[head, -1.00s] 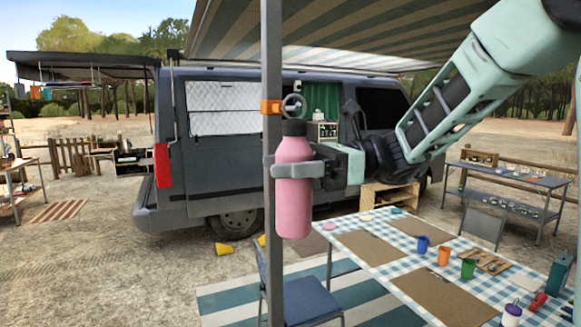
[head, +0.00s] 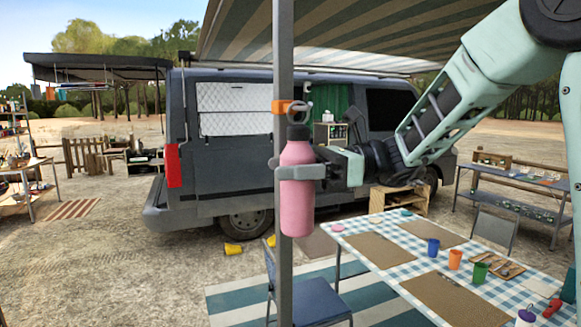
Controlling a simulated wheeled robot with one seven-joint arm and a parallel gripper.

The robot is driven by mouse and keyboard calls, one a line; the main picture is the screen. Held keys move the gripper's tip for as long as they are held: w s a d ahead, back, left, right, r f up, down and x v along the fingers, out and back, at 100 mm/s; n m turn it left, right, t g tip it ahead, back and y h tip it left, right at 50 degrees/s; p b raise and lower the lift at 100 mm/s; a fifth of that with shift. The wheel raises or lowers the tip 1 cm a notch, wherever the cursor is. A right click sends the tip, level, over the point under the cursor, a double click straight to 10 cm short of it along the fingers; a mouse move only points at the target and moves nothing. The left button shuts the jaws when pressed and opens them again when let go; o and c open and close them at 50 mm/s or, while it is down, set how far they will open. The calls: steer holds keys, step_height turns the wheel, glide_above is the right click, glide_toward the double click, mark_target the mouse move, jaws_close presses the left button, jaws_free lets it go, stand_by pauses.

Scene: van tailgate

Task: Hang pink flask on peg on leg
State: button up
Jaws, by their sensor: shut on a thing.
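The pink flask (head: 297,199) with its dark cap (head: 298,132) hangs upright in my gripper (head: 297,172), whose fingers are shut around its upper body. The grey awning leg (head: 284,75) stands upright just beside and behind the flask in the picture. A grey ring (head: 297,110) shows just above the cap, to the right of the clamp. I cannot tell whether the ring belongs to the flask or touches the peg; no separate peg is clear.
A table with a blue checked cloth (head: 352,237), mats and cups stands at the lower right. A blue chair (head: 318,301) is close to the leg's foot. The dark van (head: 235,150) stands behind. Open sandy ground (head: 110,270) lies to the left.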

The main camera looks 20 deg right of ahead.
steer(key=o, duration=1.2)
steer(key=shift+s+d+r+b, duration=0.1)
steer(key=shift+s+d+b, duration=0.6)
steer(key=shift+d, duration=2.2)
steer(key=shift+s+d+f+b, duration=0.15)
steer(key=shift+d+b, duration=1)
steer(key=shift+d, duration=1.7)
steer(key=shift+s+d+r+b, duration=0.15)
steer(key=shift+s+d+b, duration=0.55)
steer(key=shift+d, duration=2.2)
steer(key=shift+w, duration=0.2)
